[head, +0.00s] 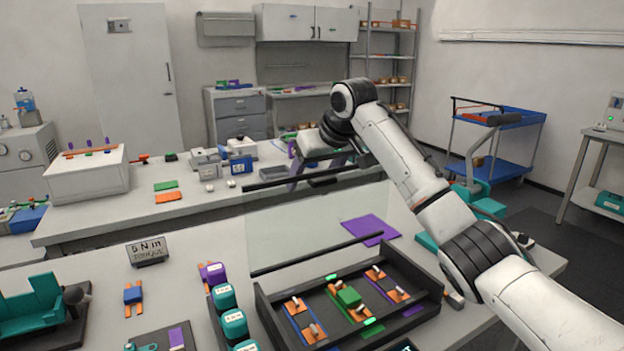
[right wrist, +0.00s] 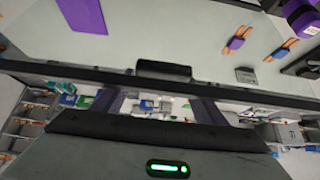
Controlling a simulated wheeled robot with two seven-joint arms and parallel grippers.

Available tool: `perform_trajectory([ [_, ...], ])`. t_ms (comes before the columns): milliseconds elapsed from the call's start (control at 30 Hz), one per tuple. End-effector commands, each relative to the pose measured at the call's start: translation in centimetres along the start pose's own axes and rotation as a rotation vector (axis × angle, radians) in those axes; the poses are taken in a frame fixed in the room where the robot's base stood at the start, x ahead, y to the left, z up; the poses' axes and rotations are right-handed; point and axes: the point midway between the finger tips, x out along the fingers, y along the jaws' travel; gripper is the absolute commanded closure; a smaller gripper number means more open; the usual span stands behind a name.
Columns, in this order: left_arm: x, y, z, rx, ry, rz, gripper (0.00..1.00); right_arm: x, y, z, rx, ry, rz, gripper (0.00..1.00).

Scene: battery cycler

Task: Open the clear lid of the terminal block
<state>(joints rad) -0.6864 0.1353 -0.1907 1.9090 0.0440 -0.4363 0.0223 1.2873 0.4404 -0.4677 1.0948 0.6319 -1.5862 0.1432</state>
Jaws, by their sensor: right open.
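The terminal block (head: 262,312) is a dark open-topped tray at the lower middle of the head view, holding orange strips, small pale levers and a green block. Its clear lid (head: 340,215) stands raised along the tray's far side, with dark bars along its top and bottom edges. A dark handle (head: 322,181) sits on the top bar; it also shows in the right wrist view (right wrist: 163,70). My right gripper (head: 325,168) is open behind the top bar, near the handle; its fingers show beyond the bar in the right wrist view (right wrist: 160,105). Contact is unclear. My left gripper is out of view.
Teal and purple cells (head: 224,298) stand just left of the tray. A torque sign (head: 147,251) and a blue block (head: 133,293) lie farther left. A purple sheet (head: 370,229) lies behind the clear lid. A back bench (head: 215,199) carries small equipment.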

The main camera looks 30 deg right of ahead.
Motion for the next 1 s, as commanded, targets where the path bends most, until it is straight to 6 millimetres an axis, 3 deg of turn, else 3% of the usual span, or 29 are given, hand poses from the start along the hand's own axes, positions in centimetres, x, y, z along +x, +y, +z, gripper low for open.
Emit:
perform_trajectory([
  [500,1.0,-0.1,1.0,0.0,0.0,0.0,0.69,-8.7,0.0,0.1,0.0,0.0,-0.001,0.34],
  [900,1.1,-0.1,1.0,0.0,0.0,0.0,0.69,-9.9,-0.1,0.1,0.0,-0.003,-0.001,0.34],
  [1000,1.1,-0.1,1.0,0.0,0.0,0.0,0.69,-9.9,0.0,0.1,0.0,-0.003,-0.001,0.5],
])
